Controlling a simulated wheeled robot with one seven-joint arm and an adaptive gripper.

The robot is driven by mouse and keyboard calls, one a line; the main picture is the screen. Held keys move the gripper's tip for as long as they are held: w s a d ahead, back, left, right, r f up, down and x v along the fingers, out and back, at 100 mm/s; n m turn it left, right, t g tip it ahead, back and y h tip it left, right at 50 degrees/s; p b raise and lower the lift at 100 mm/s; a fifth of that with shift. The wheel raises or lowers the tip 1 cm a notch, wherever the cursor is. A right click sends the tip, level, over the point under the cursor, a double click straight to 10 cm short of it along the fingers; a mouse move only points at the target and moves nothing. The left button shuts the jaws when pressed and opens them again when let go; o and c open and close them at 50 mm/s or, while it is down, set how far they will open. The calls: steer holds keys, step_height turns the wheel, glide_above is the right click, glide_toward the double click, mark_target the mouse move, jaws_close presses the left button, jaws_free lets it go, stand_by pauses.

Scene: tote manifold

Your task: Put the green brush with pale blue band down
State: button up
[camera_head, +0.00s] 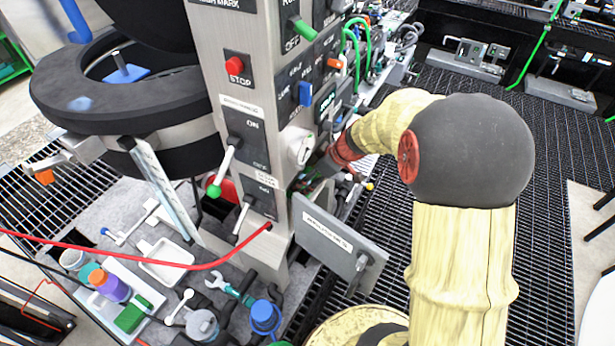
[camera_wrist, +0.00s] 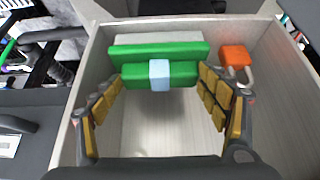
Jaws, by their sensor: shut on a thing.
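The green brush with the pale blue band (camera_wrist: 135,76) is in the wrist view, level between the padded fingers of my gripper (camera_wrist: 159,82). The fingers press on its two ends, and its pale blue band faces me at the middle. The brush is inside an open, pale metal box (camera_wrist: 160,130), near the far wall. I cannot tell whether it touches the box floor. In the head view my gripper and the held brush are hidden, as my arm reaches in behind the tall grey control panel.
An orange padlock (camera_wrist: 236,57) sits in the box, right of the brush. The box walls are close on both sides. In the head view a grey hinged door (camera_head: 335,235) stands open below my arm. A white tray (camera_head: 100,310) with bottles and a green block stands at lower left.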

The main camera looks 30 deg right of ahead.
steer(key=shift+f, duration=0.25)
steer(key=o, duration=0.7)
steer(key=shift+r, duration=0.1)
steer(key=shift+o, duration=0.2)
steer(key=shift+r, duration=0.25)
steer(key=p+v, duration=0.1)
steer(key=v, duration=1)
steer(key=shift+s+r, duration=0.2)
steer(key=shift+r, duration=0.05)
steer(key=shift+d, duration=0.15)
